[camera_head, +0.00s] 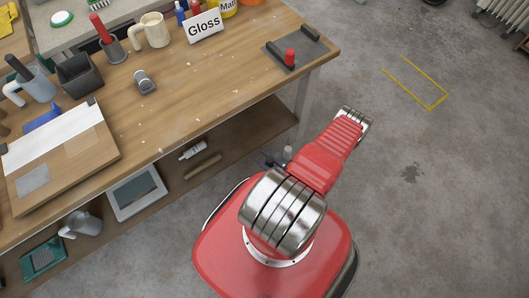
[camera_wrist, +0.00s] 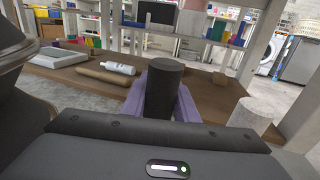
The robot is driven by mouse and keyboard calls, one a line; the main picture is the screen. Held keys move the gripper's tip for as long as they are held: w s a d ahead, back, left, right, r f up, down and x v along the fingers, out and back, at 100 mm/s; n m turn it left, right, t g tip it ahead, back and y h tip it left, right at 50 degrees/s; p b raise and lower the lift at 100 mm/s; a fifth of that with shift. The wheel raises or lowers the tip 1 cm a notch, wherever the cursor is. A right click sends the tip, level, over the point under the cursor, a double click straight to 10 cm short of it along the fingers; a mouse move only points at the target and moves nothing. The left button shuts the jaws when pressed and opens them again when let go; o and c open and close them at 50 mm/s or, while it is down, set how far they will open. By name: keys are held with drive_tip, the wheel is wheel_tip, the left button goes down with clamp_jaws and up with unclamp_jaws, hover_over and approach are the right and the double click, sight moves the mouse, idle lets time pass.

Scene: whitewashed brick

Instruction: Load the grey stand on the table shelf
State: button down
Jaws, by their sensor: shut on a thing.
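In the wrist view my gripper (camera_wrist: 161,95) has its purple fingers closed on a dark grey cylinder (camera_wrist: 163,78), held upright. Part of the gripper also shows in the head view (camera_head: 266,159), at the shelf's front edge and partly hidden by my arm. The wooden lower shelf (camera_wrist: 80,68) of the table lies behind and below the cylinder. A pale grey round post (camera_wrist: 249,118) stands to the right of the gripper, apart from the held cylinder. It may be the grey stand; I cannot tell for sure. A pale upright also shows in the head view (camera_head: 287,152).
A white bottle (camera_wrist: 117,68) and a brown roll (camera_wrist: 103,76) lie on the shelf to the left. Pale table legs (camera_wrist: 262,38) flank the right end.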

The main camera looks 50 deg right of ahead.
drive_tip(key=shift+w+d+f, duration=0.65)
drive_tip(key=shift+w+d, duration=0.35)
drive_tip(key=shift+w, duration=2.4)
drive_tip(key=shift+w+d+f, duration=0.65)
drive_tip(key=shift+w+d, duration=0.35)
drive_tip(key=shift+w, duration=2.45)
drive_tip(key=shift+w+d+f, duration=0.65)
drive_tip(key=shift+w+d, duration=0.35)
drive_tip(key=shift+w, duration=2.4)
drive_tip(key=c, duration=1.3)
unclamp_jaws()
drive_tip(key=shift+s, duration=0.1)
drive_tip(key=s, duration=1.3)
drive_tip(key=shift+s+a, duration=0.2)
drive_tip(key=shift+s, duration=0.15)
